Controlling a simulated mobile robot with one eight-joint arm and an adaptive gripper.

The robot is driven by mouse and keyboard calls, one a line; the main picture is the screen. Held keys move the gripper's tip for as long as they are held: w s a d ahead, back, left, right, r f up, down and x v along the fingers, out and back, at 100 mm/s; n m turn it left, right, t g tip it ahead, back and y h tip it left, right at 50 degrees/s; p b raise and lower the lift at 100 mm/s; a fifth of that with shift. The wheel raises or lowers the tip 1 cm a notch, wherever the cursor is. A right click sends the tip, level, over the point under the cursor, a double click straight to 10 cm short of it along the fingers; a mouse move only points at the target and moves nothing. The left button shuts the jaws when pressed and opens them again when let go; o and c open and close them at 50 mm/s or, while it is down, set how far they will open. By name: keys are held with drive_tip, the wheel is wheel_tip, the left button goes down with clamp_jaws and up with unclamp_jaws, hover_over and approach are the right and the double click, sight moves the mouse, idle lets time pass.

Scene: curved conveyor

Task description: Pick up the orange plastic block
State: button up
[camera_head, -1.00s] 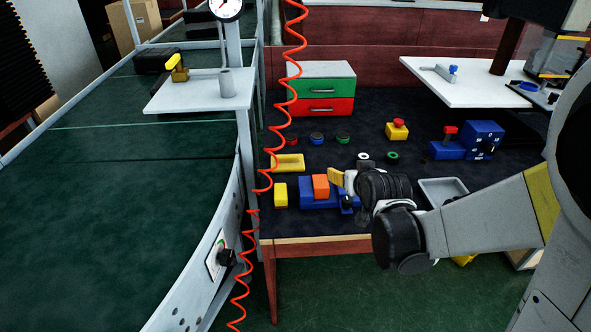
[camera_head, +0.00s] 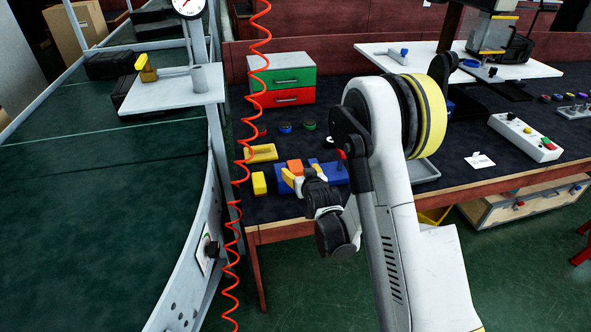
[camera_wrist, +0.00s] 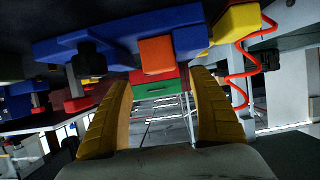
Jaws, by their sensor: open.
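The orange block (camera_head: 295,167) sits on a blue base (camera_head: 326,177) on the dark worktop. In the wrist view the orange block (camera_wrist: 157,55) shows against the blue base (camera_wrist: 110,37), ahead of the fingers and between their lines. My gripper (camera_head: 300,176) is at the block's front right in the head view, and its fingers partly cover the base. In the wrist view my gripper (camera_wrist: 160,95) has its two yellow fingers spread wide, with nothing between them. I cannot tell from the head view whether a finger touches the block.
A yellow block (camera_head: 259,183) and a yellow tray (camera_head: 262,153) lie to the left. A coiled red hose (camera_head: 241,170) hangs left of them. A drawer box (camera_head: 284,83) stands behind. A grey tray (camera_head: 425,171) and a white button panel (camera_head: 525,137) are to the right.

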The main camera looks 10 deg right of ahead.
sight(296, 166)
drive_tip(key=b+x, duration=0.2)
drive_tip(key=x, duration=0.2)
drive_tip(key=shift+a+f, duration=0.1)
drive_tip(key=shift+f, duration=0.1)
drive_tip(key=shift+w, duration=0.45)
drive_tip(key=shift+c, duration=0.3)
drive_tip(key=c, duration=1.3)
drive_tip(key=shift+r, duration=0.1)
